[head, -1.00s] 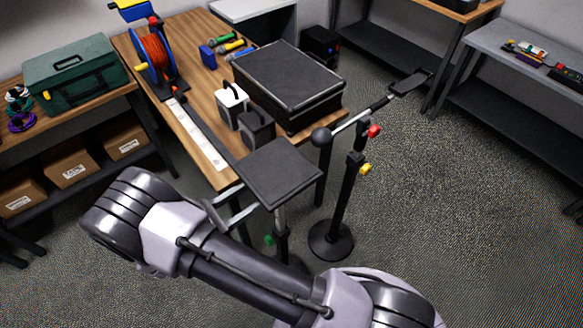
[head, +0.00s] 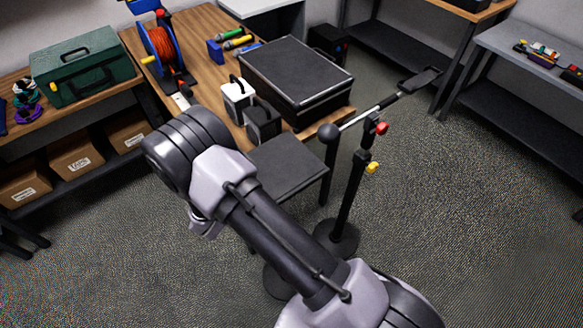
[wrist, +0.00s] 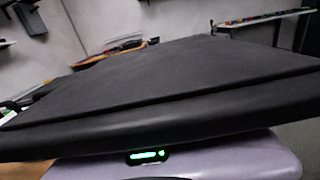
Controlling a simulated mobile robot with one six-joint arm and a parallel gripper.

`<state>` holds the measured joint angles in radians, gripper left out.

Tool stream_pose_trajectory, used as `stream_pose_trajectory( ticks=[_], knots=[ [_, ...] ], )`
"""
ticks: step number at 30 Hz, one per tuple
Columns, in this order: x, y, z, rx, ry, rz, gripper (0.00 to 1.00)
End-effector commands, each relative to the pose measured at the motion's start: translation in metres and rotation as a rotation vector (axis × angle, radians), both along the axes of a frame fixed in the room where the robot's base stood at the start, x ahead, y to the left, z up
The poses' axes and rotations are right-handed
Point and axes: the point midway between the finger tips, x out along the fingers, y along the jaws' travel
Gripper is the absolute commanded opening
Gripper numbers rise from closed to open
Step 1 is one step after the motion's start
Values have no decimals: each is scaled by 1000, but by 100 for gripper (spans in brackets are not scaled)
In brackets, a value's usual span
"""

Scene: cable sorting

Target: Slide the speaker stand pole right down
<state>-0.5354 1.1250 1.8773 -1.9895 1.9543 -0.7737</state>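The speaker stand has a flat, square black top plate (head: 288,166), seen level in the head view beside the table's front end. My arm covers most of its pole. Part of its round dark base (head: 272,284) shows below the arm. In the wrist view, the black plate (wrist: 180,95) fills the middle from side to side, very close to the camera. My gripper's fingers show in neither view; my arm hides that end in the head view, so I cannot see whether it touches the stand.
A black microphone stand (head: 349,200) with red and yellow knobs stands just right of the plate, its boom reaching up right. The wooden table (head: 200,80) holds a black case (head: 295,72), a white box (head: 238,98) and a cable reel (head: 161,48). The right floor is clear.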

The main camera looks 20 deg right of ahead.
Motion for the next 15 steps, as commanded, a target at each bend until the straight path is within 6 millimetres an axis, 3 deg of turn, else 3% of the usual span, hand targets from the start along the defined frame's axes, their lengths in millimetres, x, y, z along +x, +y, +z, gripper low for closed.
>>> stream_pose_trajectory(
  ticks=[1, 5, 15],
  knots=[
    [0, 0, 0, 0, 0, 0, 27],
    [0, 0, 0, 0, 0, 0, 2],
    [0, 0, 0, 0, 0, 0, 0]
  ],
)
